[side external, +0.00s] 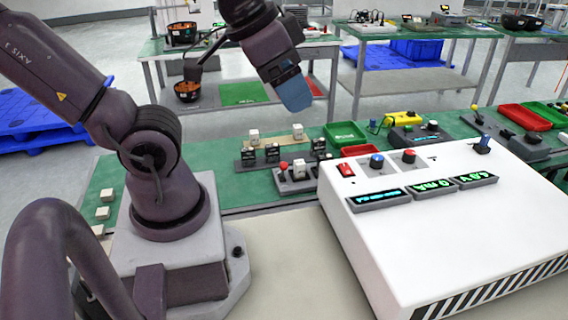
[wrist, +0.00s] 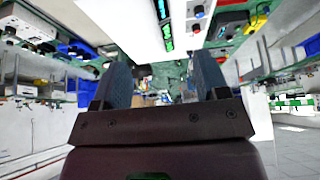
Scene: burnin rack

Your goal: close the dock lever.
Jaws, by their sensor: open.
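A grey dock (side external: 297,184) sits on the green bench mat in the side external view. A short lever with a red ball knob (side external: 283,166) stands at its left end, looking roughly upright. A white block (side external: 299,169) sits in the dock beside the lever. My gripper (side external: 297,104) is in the air well above the dock, apart from it, with blue fingers pointing down. In the wrist view my gripper (wrist: 161,85) has its two blue fingers spread, with nothing between them. I cannot make out the dock lever in the wrist view.
A large white console (side external: 440,220) with knobs and green displays stands right of the dock. Black sockets (side external: 272,153) and white blocks lie behind the dock, near a green tray (side external: 344,135) and a red tray (side external: 357,151). The air around my gripper is clear.

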